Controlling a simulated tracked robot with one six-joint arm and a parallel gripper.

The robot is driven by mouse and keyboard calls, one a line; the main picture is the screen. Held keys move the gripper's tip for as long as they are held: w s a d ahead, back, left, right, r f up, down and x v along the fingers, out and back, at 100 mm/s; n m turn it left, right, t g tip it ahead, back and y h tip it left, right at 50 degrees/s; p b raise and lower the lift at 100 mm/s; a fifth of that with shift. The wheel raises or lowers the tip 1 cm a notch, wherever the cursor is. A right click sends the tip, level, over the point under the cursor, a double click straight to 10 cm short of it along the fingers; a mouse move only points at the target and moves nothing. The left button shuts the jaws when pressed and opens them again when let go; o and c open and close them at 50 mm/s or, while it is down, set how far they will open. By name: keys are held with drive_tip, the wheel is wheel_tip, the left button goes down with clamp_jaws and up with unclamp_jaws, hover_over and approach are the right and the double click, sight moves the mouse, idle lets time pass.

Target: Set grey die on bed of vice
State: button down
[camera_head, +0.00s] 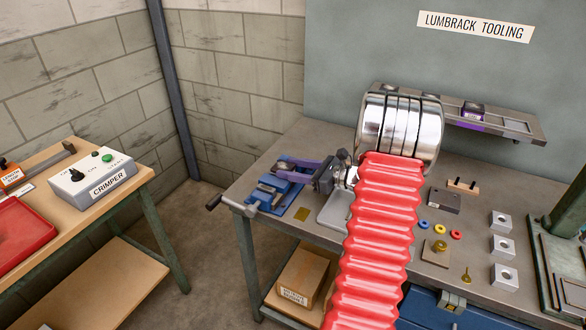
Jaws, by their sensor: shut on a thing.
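The blue vice (267,194) sits at the left end of the steel bench, with its dark handle sticking out to the left. My gripper (285,163) reaches left from my red arm, its purple fingers just above or over the vice. It is shut on a small dark grey piece, taken as the grey die, which barely shows at the fingertips. I cannot tell whether this piece touches the vice bed. My wrist and arm hide part of the bench right of the vice.
A grey tray (334,209) lies right of the vice. A dark block (444,200), coloured rings and several metal blocks (502,247) lie farther right. A raised shelf (510,124) holds a purple-and-black piece (473,110). A crimper box (94,180) stands on the left table.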

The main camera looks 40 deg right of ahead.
drive_tip(key=shift+s+a+f, duration=0.1)
drive_tip(key=shift+s+f, duration=0.05)
drive_tip(key=shift+f, duration=0.35)
drive_tip(key=c, duration=0.8)
unclamp_jaws()
drive_tip(key=shift+c, duration=0.2)
drive_tip(key=shift+s+d, duration=0.25)
drive_tip(key=shift+s, duration=0.25)
drive_tip(key=v, duration=0.8)
drive_tip(key=r+v, duration=0.1)
drive_tip(key=v, duration=0.3)
drive_tip(key=shift+s+d+r, duration=0.15)
drive_tip(key=shift+s+d, duration=0.05)
drive_tip(key=shift+d, duration=0.1)
drive_tip(key=shift+w, duration=0.15)
